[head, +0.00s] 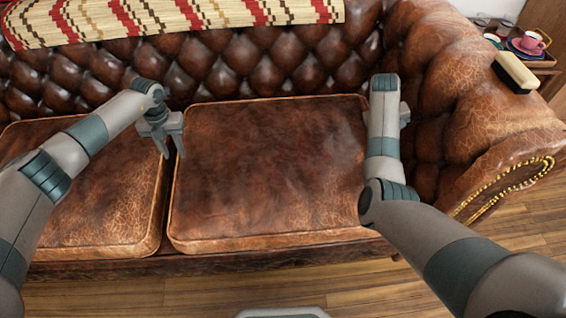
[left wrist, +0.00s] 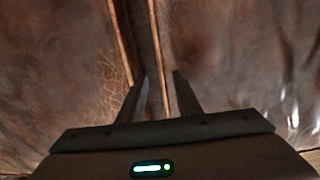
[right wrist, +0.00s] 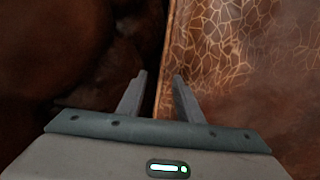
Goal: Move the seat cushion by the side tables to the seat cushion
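The brown leather seat cushion (head: 270,170) nearer the side table lies in the right seat of the sofa. A second seat cushion (head: 100,205) lies to its left, with a narrow gap between them. My left gripper (head: 172,155) is open, pointing down over that gap; in the left wrist view (left wrist: 158,80) the cushion edges run between its fingers. My right gripper (right wrist: 158,78) is open at the right side of the near cushion, whose edge passes by its fingers. In the head view my right arm hides its fingertips. I cannot tell whether any finger touches a cushion.
The tufted sofa back (head: 260,65) and rolled right arm (head: 480,120) bound the seat. A brush-like block (head: 515,72) lies on that arm. A side table (head: 545,62) with a pink cup (head: 531,42) stands beyond. A patterned throw (head: 180,14) covers the backrest top.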

